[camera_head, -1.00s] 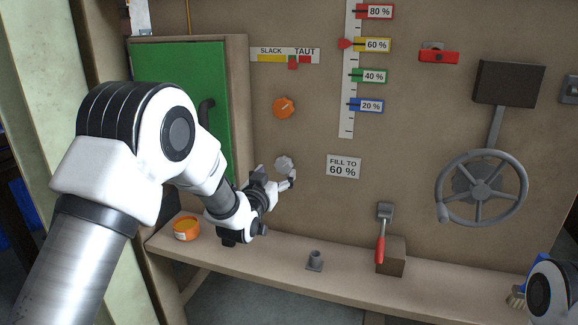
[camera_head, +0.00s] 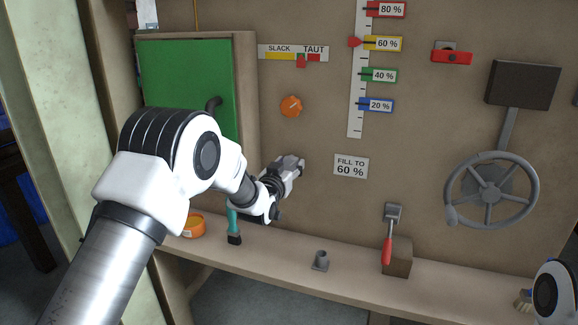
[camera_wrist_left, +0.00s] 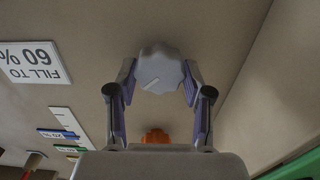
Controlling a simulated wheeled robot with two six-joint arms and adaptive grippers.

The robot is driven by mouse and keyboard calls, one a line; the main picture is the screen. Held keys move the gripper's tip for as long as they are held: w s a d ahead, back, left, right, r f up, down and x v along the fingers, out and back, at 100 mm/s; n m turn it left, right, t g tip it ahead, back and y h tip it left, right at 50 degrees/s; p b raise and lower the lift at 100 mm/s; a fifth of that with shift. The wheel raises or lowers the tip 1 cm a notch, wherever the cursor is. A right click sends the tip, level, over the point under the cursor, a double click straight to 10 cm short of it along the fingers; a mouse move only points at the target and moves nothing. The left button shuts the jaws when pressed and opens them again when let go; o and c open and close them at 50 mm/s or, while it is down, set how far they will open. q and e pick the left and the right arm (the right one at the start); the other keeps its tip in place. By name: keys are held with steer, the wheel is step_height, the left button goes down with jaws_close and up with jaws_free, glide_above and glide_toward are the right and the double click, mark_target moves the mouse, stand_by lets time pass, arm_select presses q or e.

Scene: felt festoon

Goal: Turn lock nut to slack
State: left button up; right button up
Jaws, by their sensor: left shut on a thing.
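The lock nut (camera_wrist_left: 158,70), a grey lobed knob with a pale line on its face, sits on the brown panel in the left wrist view. My left gripper (camera_head: 293,164) reaches it from the lower left in the head view and mostly hides it there. In the left wrist view its two fingers stand on either side of the nut, shut on it. The slack/taut gauge (camera_head: 281,56) above has its red pointer (camera_head: 301,62) on the taut side. My right gripper is out of view.
An orange knob (camera_head: 291,106) is on the panel above the nut. A "fill to 60 %" sign (camera_head: 350,166) is to the right. Below, the shelf (camera_head: 280,255) holds an orange tin (camera_head: 193,226), a teal-handled tool (camera_head: 233,222) and a small grey socket (camera_head: 320,260). A handwheel (camera_head: 490,190) is at right.

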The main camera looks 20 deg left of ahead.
arm_select(q)
steer(key=shift+n, duration=0.3)
steer(key=n+b, duration=0.1)
steer(key=n, duration=0.2)
steer(key=n+b, duration=0.1)
steer(key=n, duration=0.4)
steer(key=shift+a, duration=0.15)
steer(key=n, duration=0.4)
steer(key=shift+f+n+b, duration=0.15)
steer(key=shift+n+b, duration=0.15)
steer(key=shift+b, duration=0.1)
steer(key=n, duration=0.4)
steer(key=shift+n, duration=0.4)
steer(key=shift+f, duration=0.1)
steer(key=o, duration=1.2)
steer(key=shift+a, duration=0.15)
steer(key=shift+c, duration=0.2)
